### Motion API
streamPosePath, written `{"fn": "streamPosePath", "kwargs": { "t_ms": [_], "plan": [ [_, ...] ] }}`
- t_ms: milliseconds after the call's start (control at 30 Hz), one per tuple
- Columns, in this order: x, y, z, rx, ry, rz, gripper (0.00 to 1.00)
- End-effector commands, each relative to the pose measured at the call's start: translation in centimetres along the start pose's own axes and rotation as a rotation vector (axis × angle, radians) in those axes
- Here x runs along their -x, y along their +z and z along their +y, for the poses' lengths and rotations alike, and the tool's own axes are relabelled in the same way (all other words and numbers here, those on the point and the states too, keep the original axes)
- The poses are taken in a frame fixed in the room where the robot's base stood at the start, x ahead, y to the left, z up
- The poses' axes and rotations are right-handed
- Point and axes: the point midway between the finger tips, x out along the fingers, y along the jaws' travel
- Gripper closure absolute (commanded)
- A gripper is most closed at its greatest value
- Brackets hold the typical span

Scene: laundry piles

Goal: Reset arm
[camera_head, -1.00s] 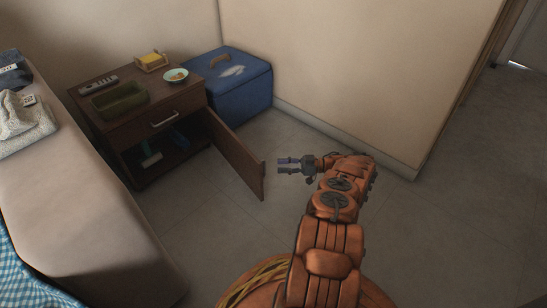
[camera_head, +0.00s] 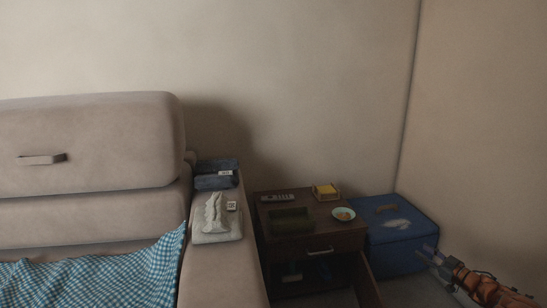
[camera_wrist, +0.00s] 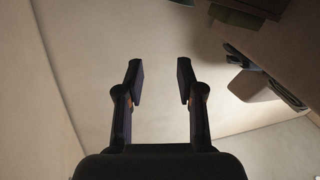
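My gripper (camera_head: 430,254) shows at the lower right of the head view, at the end of my orange arm, in front of the blue box. In the wrist view my gripper (camera_wrist: 160,82) has its two dark fingers well apart, with nothing between them. Only plain pale surfaces lie behind the fingers there. Most of my arm is cut off by the head view's right and bottom edges.
A wooden nightstand (camera_head: 347,237) with its lower door open holds a green tray (camera_head: 291,220), a remote, a yellow item and a small bowl (camera_head: 343,214). A blue box (camera_head: 398,262) stands beside it. A beige sofa (camera_head: 85,140) with folded cloths and a checkered blanket (camera_head: 110,278) fills the left.

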Motion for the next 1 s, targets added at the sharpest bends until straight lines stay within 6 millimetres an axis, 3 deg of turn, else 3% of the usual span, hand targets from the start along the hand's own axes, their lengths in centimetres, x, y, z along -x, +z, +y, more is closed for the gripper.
{"fn": "streamPosePath", "kwargs": {
  "t_ms": [33, 100, 300, 500, 733, 1000],
  "plan": [
    [-1.2, -3.1, 1.2, 0.008, 0.031, -0.007, 0.63],
    [-2.5, -6.0, 2.7, 0.022, 0.079, -0.019, 0.63],
    [-5.5, -13.8, 5.9, 0.034, 0.212, -0.069, 0.63],
    [-7.6, -21.0, 7.8, 0.025, 0.328, -0.137, 0.63],
    [-8.9, -28.6, 8.1, -0.007, 0.438, -0.234, 0.63],
    [-8.7, -36.1, 5.9, -0.068, 0.529, -0.381, 0.63]
  ]
}}
